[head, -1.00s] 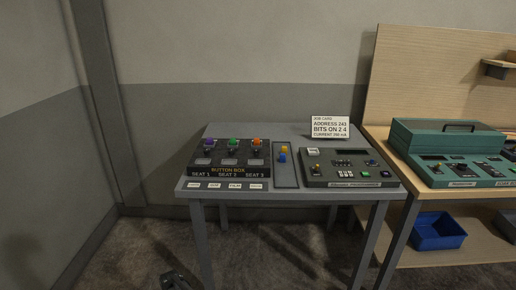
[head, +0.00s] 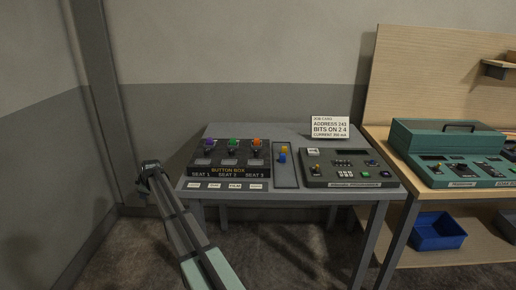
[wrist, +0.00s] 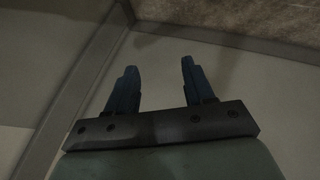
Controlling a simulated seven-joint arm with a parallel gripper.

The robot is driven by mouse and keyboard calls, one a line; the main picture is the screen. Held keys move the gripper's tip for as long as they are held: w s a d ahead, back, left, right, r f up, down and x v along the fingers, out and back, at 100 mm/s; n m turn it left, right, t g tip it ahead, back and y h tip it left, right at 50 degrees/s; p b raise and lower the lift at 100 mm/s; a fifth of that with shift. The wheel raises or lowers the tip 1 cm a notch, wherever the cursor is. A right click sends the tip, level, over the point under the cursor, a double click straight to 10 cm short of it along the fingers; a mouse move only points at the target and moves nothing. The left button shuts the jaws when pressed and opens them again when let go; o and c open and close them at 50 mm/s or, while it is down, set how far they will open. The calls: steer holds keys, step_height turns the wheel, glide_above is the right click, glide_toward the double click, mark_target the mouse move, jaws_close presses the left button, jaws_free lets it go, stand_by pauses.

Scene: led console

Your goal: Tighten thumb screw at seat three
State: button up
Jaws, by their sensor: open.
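The black button box (head: 231,172) sits on the left of the grey table. Seat 3 is its rightmost position, with an orange button (head: 257,142) and a small dark part (head: 256,153) below it; I cannot make out the thumb screw at this size. Seat 1 has a purple button (head: 210,143) and seat 2 a green one (head: 233,143). My gripper (head: 150,164) is raised left of the table's front left corner, apart from the box. In the wrist view my gripper (wrist: 156,80) is open, with nothing between its fingers; only wall and floor show beyond.
Labelled tags (head: 235,186) lie along the table's front edge. A narrow tray (head: 286,180) with yellow and blue pieces, a grey programmer (head: 348,168) and a job card (head: 330,128) stand right of the box. A wooden bench (head: 400,65) with teal equipment (head: 450,155) is farther right.

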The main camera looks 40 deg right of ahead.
steer(key=w+d+r, duration=0.2)
steer(key=d+r, duration=0.6)
step_height(320, 180, up, 18)
steer(key=r+m+g+y, duration=0.1)
steer(key=m+g+y, duration=0.1)
steer(key=m+g, duration=0.2)
glide_above(256, 150)
steer(key=s+d, duration=0.3)
steer(key=s, duration=0.2)
steer(key=x, duration=1.4)
steer(key=shift+s+d+f, duration=0.1)
steer(key=shift+d, duration=0.15)
jaws_close()
